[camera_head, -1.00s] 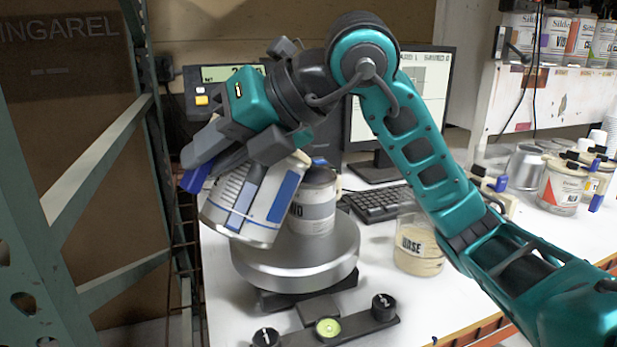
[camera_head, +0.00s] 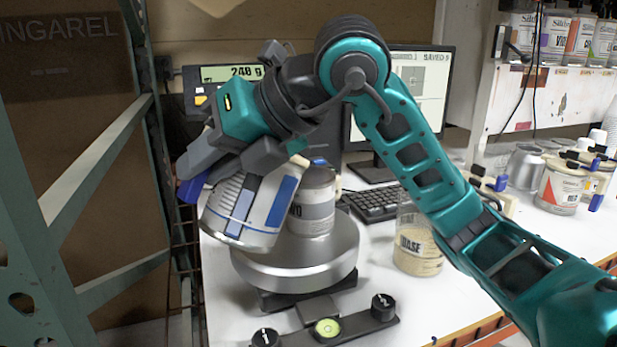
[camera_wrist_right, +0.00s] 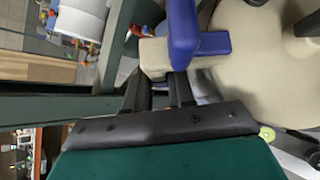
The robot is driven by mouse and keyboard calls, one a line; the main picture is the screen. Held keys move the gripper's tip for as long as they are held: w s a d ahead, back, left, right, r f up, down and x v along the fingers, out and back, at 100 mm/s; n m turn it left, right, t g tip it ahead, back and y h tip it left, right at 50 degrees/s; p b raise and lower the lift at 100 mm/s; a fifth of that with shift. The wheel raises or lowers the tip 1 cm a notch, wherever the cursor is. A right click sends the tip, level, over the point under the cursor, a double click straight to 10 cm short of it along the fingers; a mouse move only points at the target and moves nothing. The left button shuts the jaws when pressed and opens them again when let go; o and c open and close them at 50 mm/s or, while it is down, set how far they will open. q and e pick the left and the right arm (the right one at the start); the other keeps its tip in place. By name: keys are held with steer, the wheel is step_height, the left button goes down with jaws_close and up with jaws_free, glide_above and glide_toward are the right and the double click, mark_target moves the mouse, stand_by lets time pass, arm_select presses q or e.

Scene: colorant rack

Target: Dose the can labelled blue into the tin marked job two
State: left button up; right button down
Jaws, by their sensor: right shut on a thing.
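My right gripper (camera_head: 222,165) is shut on the beige handle block of a can (camera_head: 250,207) with a white-and-blue label. The can is tilted, beside and partly in front of a tin (camera_head: 314,205) with a grey band. Only the end of the tin's marking, an "O", shows. The tin stands on the round pan of a scale (camera_head: 300,265); the display (camera_head: 232,73) reads about 240 g. In the right wrist view, the handle block (camera_wrist_right: 155,58) lies at the fingers, with a blue lever (camera_wrist_right: 185,32) and the can's beige lid (camera_wrist_right: 255,65). The can's spout and any flow are hidden. My left gripper is not in view.
A jar marked BASE (camera_head: 418,250) stands right of the scale. A keyboard (camera_head: 372,203) and monitor (camera_head: 425,95) are behind. More cans (camera_head: 562,185) stand at the right under a shelf. A green rack post (camera_head: 165,150) is close on the left. A levelling bar (camera_head: 345,330) lies in front.

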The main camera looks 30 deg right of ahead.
mark_target(189, 188)
steer(key=a, duration=0.1)
steer(key=f, duration=0.1)
steer(key=a+n+h, duration=0.1)
steer(key=shift+s+a+f, duration=0.2)
steer(key=shift+a+f, duration=0.05)
steer(key=shift+a, duration=0.05)
steer(key=shift+s+a+f+h, duration=0.15)
steer(key=shift+h, duration=0.15)
steer(key=shift+a+f+n+h+b, duration=1)
steer(key=shift+a+f+h+b, duration=0.7)
steer(key=shift+f, duration=0.5)
arm_select(q)
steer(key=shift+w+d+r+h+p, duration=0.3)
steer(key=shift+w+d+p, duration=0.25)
steer(key=shift+p, duration=0.5)
arm_select(e)
steer(key=shift+t, duration=0.4)
steer(key=r, duration=0.4)
steer(key=shift+s+r, duration=0.3)
steer(key=shift+r, duration=0.05)
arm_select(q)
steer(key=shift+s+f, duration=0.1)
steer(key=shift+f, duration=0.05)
